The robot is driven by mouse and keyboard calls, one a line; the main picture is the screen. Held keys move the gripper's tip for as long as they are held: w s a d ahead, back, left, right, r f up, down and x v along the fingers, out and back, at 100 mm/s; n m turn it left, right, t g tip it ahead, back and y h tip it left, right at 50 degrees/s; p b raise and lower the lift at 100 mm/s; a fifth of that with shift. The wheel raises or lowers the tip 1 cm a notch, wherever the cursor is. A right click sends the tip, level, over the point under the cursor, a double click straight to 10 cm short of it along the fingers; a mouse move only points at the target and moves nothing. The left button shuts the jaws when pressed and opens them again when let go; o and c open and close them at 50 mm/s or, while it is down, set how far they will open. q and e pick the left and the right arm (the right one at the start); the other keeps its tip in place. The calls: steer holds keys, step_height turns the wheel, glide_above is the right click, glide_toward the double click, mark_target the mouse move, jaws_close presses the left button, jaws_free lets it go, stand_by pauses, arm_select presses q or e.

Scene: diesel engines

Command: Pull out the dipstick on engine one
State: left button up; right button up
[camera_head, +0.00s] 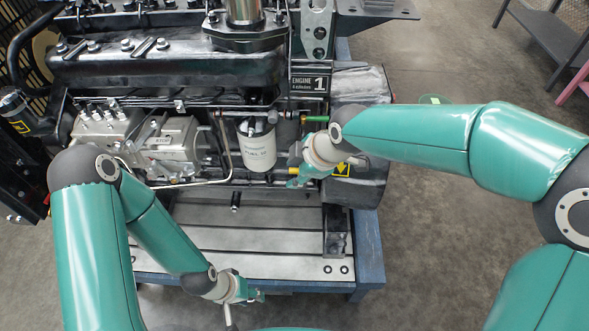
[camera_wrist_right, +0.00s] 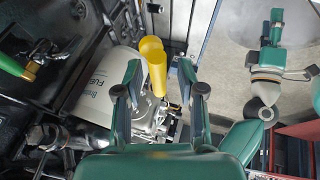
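Engine one, with its "ENGINE 1" plate (camera_head: 310,84), fills the upper left of the head view. A yellow handle (camera_wrist_right: 153,65), seemingly the dipstick's, stands between the two fingers of my right gripper (camera_wrist_right: 160,92) in the right wrist view. The fingers are apart, with a gap on both sides of it. In the head view my right gripper (camera_head: 298,177) is at the engine's front side, right of the white fuel filter (camera_head: 257,145), and largely hides the handle. My left gripper (camera_head: 245,292) hangs empty in front of the bench; its finger opening is too small to judge.
A green handle with a yellow end (camera_head: 313,118) sits above my right gripper. The filter also shows close by in the right wrist view (camera_wrist_right: 105,85). The blue bench frame (camera_head: 368,250) edges the engine stand.

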steer(key=v, duration=1.2)
steer(key=shift+w+d, duration=0.1)
steer(key=s+d+f+m+g+h+p, duration=0.1)
steer(key=s+d+f+m+g+p, duration=0.2)
steer(key=f, duration=0.8)
steer(key=s+d+f+m+g, duration=0.25)
steer(key=d+f, duration=0.25)
steer(key=f, duration=0.6)
steer(key=s+f+m+t+p, duration=0.1)
steer(key=s+f+m+t, duration=0.1)
steer(key=s+f+m, duration=0.8)
step_height(320, 180, down, 3)
steer(key=m, duration=0.5)
steer(key=shift+s+d, duration=0.25)
steer(key=shift+d, duration=0.05)
steer(key=shift+f+t, duration=0.15)
steer(key=shift+t, duration=0.1)
